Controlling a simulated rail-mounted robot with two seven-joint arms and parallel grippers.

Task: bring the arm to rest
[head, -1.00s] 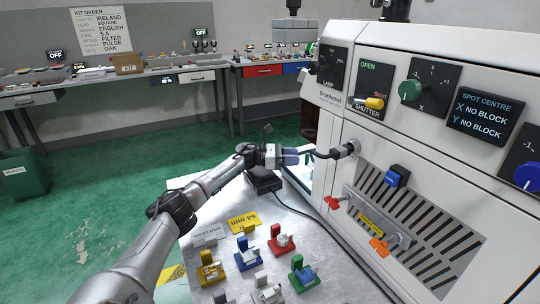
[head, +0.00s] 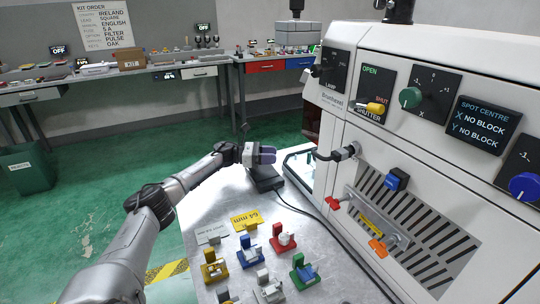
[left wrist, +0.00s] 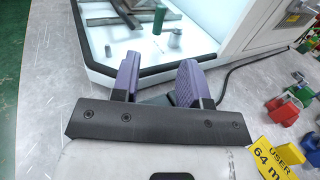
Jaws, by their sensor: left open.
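My left arm (head: 150,210) reaches in from the lower left of the head view. Its gripper (head: 268,154) has purple fingers and hangs over the far part of the metal table (head: 205,268), left of the white machine (head: 340,130). In the left wrist view the gripper (left wrist: 158,72) is open, with nothing between its two fingers. Beyond the fingertips is a lit, open chamber (left wrist: 205,15) with a small green cylinder (left wrist: 175,39) inside. My right gripper does not show.
Several coloured fixtures, such as a red one (head: 283,238), a blue one (head: 250,251) and a yellow one (head: 213,268), stand near the arm's right side. A black box (head: 265,178) with a cable is below the gripper.

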